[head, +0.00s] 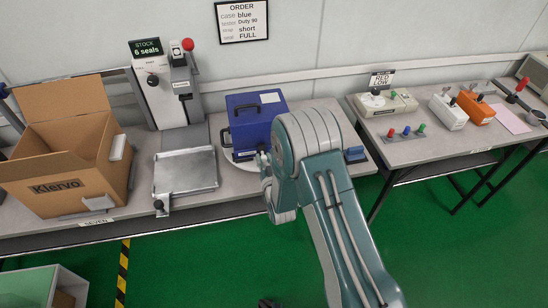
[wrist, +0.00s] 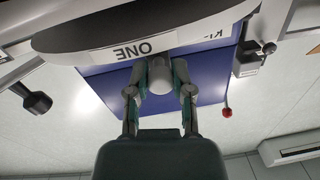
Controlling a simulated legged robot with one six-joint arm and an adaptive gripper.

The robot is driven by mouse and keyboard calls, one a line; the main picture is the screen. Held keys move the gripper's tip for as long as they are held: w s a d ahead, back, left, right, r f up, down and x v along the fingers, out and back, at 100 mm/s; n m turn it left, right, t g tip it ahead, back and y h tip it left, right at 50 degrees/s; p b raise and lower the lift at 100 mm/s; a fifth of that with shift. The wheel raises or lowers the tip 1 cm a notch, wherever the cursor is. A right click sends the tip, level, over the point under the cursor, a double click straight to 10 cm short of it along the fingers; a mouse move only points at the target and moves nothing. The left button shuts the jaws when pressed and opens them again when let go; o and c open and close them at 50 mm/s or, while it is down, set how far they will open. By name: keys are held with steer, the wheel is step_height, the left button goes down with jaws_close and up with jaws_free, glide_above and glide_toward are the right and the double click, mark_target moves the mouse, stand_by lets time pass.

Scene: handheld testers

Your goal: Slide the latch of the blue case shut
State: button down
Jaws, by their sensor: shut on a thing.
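The blue case (head: 252,128) stands closed on a round white plate (head: 229,156) on the left bench, with dark handles on its left side. In the wrist view the case (wrist: 108,88) is upside down behind my fingers. My gripper (wrist: 160,74) is shut on a rounded grey knob (wrist: 160,80) in front of the case's face. The knob appears to be the latch's, but its mount and the latch's position are hidden. In the head view my arm covers the right part of the case and most of the gripper.
An open cardboard box (head: 60,160), a metal tray (head: 186,172) and a seal press (head: 165,90) stand left of the case. A small blue block (head: 354,154) lies at the bench's right end. A second bench (head: 440,146) with testers stands to the right.

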steer(key=shift+a, duration=0.1)
steer(key=shift+c, duration=2.3)
jaws_free()
steer(key=shift+a, duration=0.1)
steer(key=v, duration=1.2)
